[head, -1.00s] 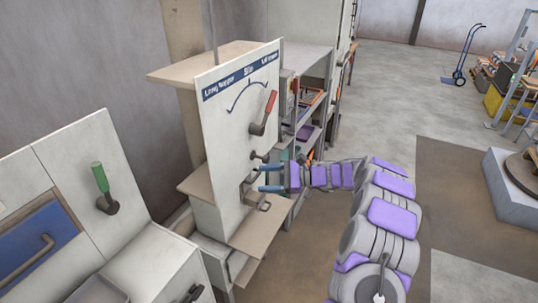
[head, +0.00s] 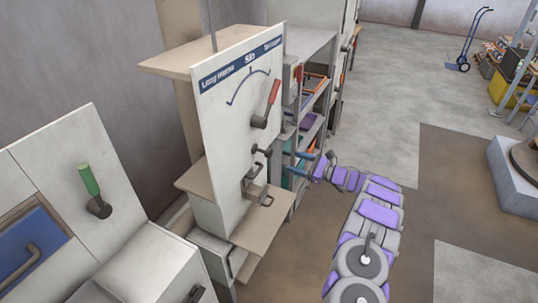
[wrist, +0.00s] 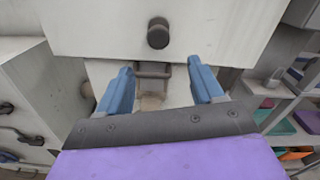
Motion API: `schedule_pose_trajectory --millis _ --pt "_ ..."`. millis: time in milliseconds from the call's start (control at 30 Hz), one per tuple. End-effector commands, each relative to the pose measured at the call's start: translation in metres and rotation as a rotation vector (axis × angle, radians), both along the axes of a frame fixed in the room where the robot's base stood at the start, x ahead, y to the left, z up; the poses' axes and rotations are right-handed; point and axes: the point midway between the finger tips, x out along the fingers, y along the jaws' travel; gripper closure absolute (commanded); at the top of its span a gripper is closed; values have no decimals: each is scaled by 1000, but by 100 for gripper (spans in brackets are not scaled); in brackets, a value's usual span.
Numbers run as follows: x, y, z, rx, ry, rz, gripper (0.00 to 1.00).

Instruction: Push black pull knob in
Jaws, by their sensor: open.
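The black pull knob (head: 264,151) stands out from the white upright panel (head: 232,105), below the red-handled lever (head: 268,104). In the wrist view the dark round knob (wrist: 158,34) faces me near the top middle. My gripper (head: 295,161) is to the right of the panel, its blue fingers apart and empty. In the wrist view my gripper (wrist: 160,68) has its fingertips lower in the picture than the knob, one to each side. It does not touch the knob. How far the knob sticks out is hard to tell.
A metal bracket (head: 255,172) sits below the knob, above a tan ledge (head: 256,226). A green-handled lever (head: 91,183) is on the cabinet at left. Shelves (head: 310,105) stand behind the panel. The floor on the right (head: 390,110) is open.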

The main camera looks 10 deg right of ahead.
Motion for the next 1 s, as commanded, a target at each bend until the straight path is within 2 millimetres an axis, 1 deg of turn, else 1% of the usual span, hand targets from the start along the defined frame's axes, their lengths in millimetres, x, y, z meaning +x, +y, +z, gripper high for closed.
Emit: schedule_pose_trajectory --millis 33,200,500,700,1000 --pt "5 10 -1 0 0 4 33" --pt "25 37 0 0 -3 6 33" --pt "57 79 0 3 -2 4 33" --pt "69 95 0 0 -1 1 33" --pt "72 99 0 2 -1 1 33"
